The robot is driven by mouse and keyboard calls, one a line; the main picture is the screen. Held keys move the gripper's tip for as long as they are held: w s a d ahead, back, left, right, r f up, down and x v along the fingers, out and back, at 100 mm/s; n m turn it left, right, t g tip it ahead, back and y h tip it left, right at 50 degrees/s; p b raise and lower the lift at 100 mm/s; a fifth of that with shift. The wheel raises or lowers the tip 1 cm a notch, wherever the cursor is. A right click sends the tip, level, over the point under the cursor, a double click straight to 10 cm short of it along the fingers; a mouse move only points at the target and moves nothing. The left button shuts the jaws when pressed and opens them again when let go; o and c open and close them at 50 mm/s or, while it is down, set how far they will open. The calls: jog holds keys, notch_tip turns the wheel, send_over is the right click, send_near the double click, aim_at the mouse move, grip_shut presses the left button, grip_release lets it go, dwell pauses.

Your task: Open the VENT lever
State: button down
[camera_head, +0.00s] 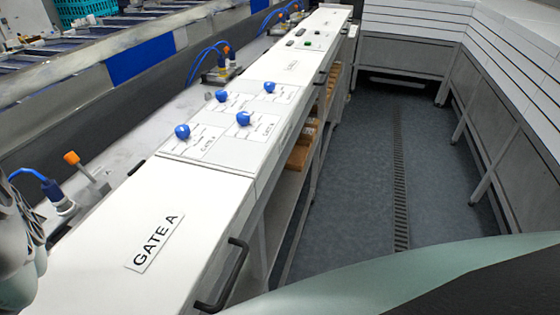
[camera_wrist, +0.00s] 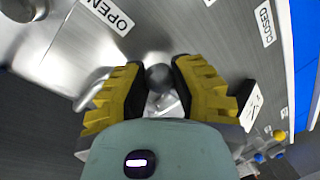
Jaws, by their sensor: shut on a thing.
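In the wrist view, a grey ball knob (camera_wrist: 158,76) sits between the two yellow-and-black fingers of my gripper (camera_wrist: 158,88), which is shut on it. The knob appears to be the end of a lever; its shaft is mostly hidden by the fingers and palm. A white OPEN label (camera_wrist: 108,15) lies on the metal surface to the upper left of the knob. A CLOSED label (camera_wrist: 264,25) lies to its upper right. Another white label (camera_wrist: 252,105) beside the right finger is partly hidden and hard to read. I cannot make out the lever in the head view.
In the head view, a long white cabinet marked GATE A (camera_head: 155,243) has blue knobs (camera_head: 243,118) on top and a black handle (camera_head: 228,277) at its side. Orange-capped fittings (camera_head: 72,158) with blue hoses stand left of it. The grey floor (camera_head: 445,190) on the right is clear.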

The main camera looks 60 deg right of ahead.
jog(key=shift+w+d, duration=0.15)
jog(key=c, duration=0.7)
grip_release()
notch_tip(320, 180, up, 12)
jog(key=w, duration=0.2)
jog(key=shift+d, duration=0.3)
jog(key=shift+f, duration=0.15)
